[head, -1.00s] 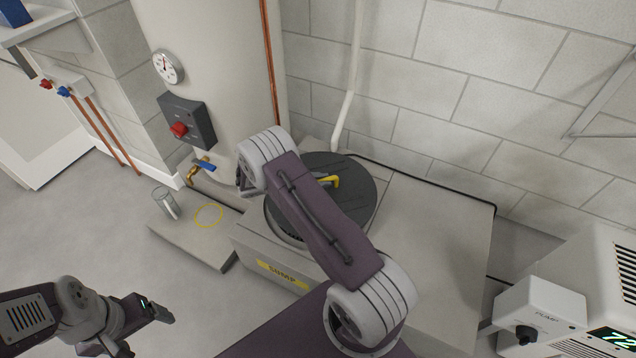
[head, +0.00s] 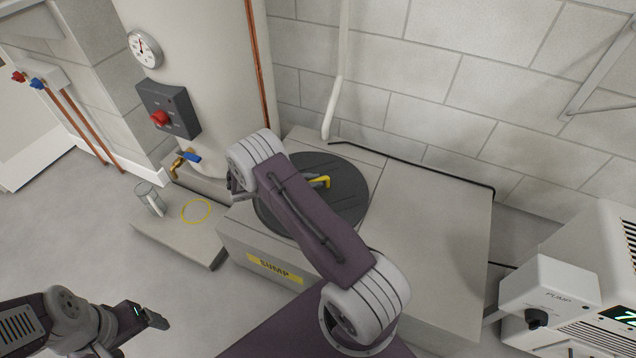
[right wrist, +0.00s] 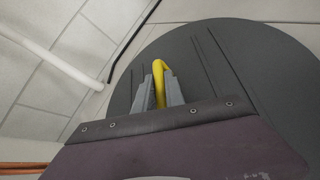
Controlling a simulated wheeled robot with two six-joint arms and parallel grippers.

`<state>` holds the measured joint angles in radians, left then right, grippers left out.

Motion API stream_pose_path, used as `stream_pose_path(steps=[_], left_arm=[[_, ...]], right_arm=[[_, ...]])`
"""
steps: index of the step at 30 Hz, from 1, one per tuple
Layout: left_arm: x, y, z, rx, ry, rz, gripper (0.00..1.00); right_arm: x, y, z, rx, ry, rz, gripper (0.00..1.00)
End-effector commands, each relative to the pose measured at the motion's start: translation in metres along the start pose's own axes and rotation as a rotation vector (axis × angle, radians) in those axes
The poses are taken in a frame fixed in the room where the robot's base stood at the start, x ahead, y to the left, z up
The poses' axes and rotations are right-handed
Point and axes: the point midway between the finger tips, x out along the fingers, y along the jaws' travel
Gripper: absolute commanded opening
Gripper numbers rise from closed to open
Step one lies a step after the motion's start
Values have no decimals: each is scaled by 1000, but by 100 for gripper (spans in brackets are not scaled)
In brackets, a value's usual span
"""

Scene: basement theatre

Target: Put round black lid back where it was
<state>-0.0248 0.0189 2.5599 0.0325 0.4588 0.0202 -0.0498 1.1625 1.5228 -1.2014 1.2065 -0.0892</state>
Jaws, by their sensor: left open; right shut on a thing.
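The round black lid (head: 346,205) lies over the top of the grey sump box (head: 430,215), with my right arm crossing in front of part of it. Its yellow handle (head: 322,182) stands up near the middle. My right gripper (right wrist: 158,88) is shut on that handle (right wrist: 158,68) in the right wrist view. In the head view the right gripper is mostly hidden by my arm. The lid looks about level, but I cannot tell whether it is fully seated. My left gripper (head: 140,334) is open and empty at the lower left, away from the box.
A low slab (head: 178,234) with a yellow ring mark (head: 196,211) and a metal cup (head: 149,198) is left of the box. A tank with a gauge (head: 144,49) and brass tap (head: 182,163) stands behind. A white pump unit (head: 548,298) is at right. The box top's right side is clear.

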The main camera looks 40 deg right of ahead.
Motion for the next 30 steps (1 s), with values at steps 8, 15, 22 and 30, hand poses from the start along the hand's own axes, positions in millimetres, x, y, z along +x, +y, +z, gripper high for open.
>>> stream_pose_path(steps=[8,15,22,30], left_arm=[[0,0,0,0,0,0,80],[3,0,0,0,0,0,80],[6,0,1,0,0,0,80],[10,0,1,0,0,0,80]], right_arm=[[0,0,0,0,0,-1,0],[2,-2,-4,0,1,-2,0],[5,-5,-8,0,2,-5,0],[9,-9,-14,-3,2,-10,0]])
